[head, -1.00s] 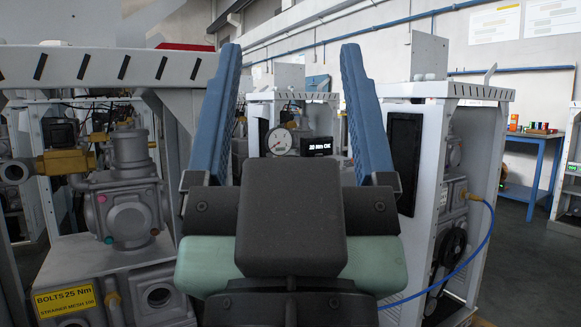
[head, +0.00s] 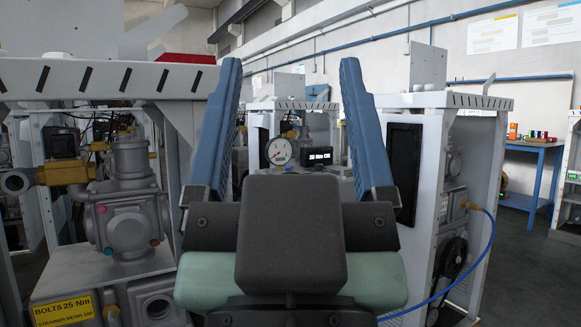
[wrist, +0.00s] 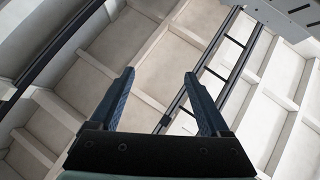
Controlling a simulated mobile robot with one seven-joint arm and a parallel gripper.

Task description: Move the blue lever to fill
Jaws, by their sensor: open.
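My gripper (head: 290,130) is open and empty in the head view, its two blue fingers pointing up and spread wide. I cannot make out a blue lever in any view. Dispenser frames stand around me: a grey pump unit (head: 130,205) with a yellow fitting is at left, and a white cabinet frame (head: 425,200) is at right. A round gauge (head: 279,151) and a small black display (head: 320,156) show between the fingers, farther back.
A blue hose (head: 470,270) curves out from the right frame. A blue table (head: 533,165) with small coloured items stands at the far right. Open floor (head: 530,270) lies at right. A yellow bolt label (head: 64,310) is at lower left.

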